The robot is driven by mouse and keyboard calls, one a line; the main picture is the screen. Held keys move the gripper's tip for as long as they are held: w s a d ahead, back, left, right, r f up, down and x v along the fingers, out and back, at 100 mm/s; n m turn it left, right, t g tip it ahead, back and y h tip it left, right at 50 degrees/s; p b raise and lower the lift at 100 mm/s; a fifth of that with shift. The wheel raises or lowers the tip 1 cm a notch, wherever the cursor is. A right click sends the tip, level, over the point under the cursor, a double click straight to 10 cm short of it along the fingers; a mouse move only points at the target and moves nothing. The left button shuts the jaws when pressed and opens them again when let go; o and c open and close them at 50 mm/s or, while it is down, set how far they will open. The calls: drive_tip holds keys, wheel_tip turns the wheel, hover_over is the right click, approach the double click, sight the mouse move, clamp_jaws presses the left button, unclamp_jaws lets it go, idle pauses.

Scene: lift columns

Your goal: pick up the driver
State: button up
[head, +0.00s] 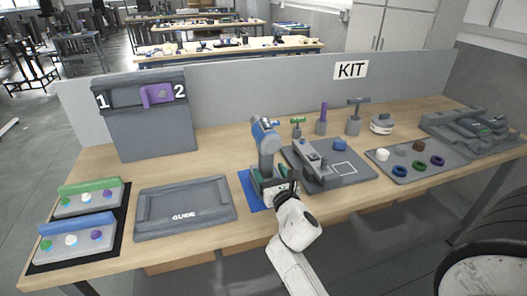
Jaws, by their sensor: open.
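The driver (266,150), a grey upright tool with a blue head, stands on a blue mat (249,194) near the middle of the workbench. My gripper (284,189) is open at the driver's lower part, coming from the front right. It covers part of the driver's base in the picture. I cannot tell whether the fingers are around the handle or only in front of it. No contact can be made out.
A grey GUIDE tray (186,232) lies left of the driver. A grey fixture board (349,177) with a blue block (340,145) is close on the right. Several upright tools, including a purple-handled one (322,119), stand behind. A low divider (270,86) closes the back.

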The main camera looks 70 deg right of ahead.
drive_tip(key=shift+x, duration=2.6)
drive_tip(key=shift+r, duration=0.15)
drive_tip(key=shift+c, duration=0.3)
clamp_jaws()
drive_tip(key=shift+r, duration=0.2)
